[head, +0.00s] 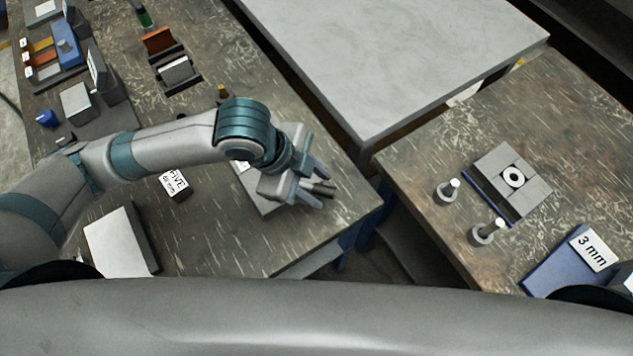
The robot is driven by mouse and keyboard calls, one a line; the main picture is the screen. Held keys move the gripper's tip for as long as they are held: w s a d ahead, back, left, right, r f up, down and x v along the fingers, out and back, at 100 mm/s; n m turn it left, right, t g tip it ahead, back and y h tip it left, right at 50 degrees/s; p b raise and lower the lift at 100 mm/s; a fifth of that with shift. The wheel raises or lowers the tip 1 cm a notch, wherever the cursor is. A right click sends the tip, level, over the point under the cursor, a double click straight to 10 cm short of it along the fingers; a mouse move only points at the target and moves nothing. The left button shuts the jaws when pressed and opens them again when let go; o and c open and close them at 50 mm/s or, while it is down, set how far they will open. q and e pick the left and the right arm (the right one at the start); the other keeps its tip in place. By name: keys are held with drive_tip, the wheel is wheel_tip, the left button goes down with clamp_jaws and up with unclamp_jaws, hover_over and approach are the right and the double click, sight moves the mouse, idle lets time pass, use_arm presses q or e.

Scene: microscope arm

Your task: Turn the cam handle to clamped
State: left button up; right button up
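My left gripper (322,190) reaches over the right end of the left bench, above a grey block-like fixture (268,207). Its two fingers are spread apart. A short dark bar (321,187), which may be the cam handle, shows between them with some gap visible. I cannot tell whether a finger touches it. The gripper and wrist hide most of the fixture, so the handle's pivot and its clamped or unclamped position cannot be read. My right gripper is not in view.
The left bench (215,235) also holds a labelled block (174,184), a pale box (118,243) and a dark holder (175,72). A grey table (400,50) stands behind.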

use_arm(q)
drive_tip(key=shift+f, duration=0.15)
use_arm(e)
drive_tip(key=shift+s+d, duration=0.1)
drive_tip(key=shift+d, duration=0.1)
use_arm(q)
clamp_jaws()
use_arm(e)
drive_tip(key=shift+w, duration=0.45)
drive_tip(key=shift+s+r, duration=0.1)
